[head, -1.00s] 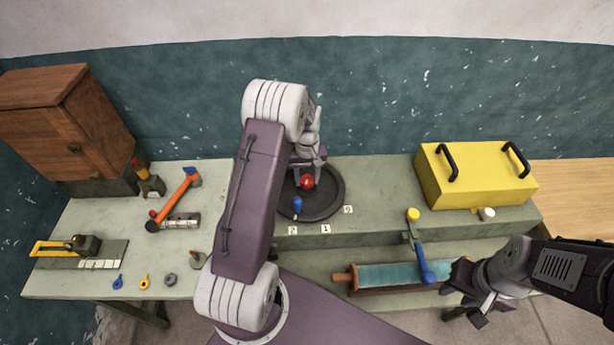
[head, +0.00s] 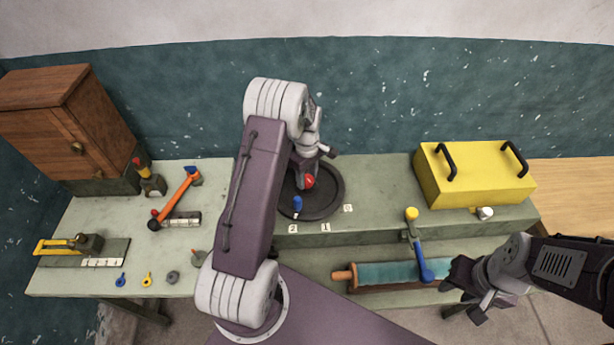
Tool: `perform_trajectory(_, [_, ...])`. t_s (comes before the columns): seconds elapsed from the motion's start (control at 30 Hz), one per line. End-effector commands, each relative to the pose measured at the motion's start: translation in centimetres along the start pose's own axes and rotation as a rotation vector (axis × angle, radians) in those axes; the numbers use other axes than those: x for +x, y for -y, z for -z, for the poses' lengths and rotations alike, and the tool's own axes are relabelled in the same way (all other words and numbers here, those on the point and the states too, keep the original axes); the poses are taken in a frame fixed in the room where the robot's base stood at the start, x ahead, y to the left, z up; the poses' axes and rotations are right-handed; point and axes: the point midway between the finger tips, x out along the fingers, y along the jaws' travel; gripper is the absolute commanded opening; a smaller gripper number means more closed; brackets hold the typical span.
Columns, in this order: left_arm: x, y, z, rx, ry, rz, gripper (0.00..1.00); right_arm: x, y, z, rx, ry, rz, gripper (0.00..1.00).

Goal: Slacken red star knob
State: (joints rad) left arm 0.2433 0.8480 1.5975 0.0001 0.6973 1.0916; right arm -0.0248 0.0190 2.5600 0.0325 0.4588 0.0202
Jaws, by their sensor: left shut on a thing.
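The red star knob (head: 309,181) stands at the middle of a round dark turntable (head: 328,208) on the raised part of the bench. My left gripper (head: 307,178) reaches down on it from above and is shut on it; the fingers and wrist hide part of the knob. A blue-topped peg (head: 297,204) stands on the turntable's near side.
A yellow box (head: 475,177) with black handles stands right of the turntable. A blue-handled crank (head: 420,255) and a teal roller (head: 400,274) are in front. An orange-armed tool (head: 180,192) and a wooden cabinet (head: 62,130) are at left.

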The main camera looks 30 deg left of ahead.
Motion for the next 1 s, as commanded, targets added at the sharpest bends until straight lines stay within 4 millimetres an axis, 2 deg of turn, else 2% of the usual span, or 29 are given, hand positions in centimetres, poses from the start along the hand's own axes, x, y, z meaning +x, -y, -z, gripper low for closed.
perform_trajectory(0.6, [-0.40,-0.40,0.28,-0.036,-0.008,-0.014,0.03,-0.11,0.00,0.01,0.000,0.000,0.000,0.36])
perform_trajectory(0.63, [-0.40,-0.40,0.28,-0.036,-0.008,-0.014,0.51,-0.11,0.00,0.01,0.000,0.000,0.000,0.36])
perform_trajectory(0.67, [-0.39,-0.39,0.27,-0.036,-0.008,-0.013,0.60,-0.11,0.00,0.01,0.000,0.000,0.000,0.36])
perform_trajectory(0.7, [-0.36,-0.35,0.24,-0.036,-0.007,-0.012,0.65,-0.11,0.00,0.01,0.000,0.000,0.000,0.36])
perform_trajectory(1.0, [-0.29,-0.15,0.10,-0.036,-0.003,-0.005,0.65,-0.01,0.00,0.00,0.000,0.000,0.000,0.36])
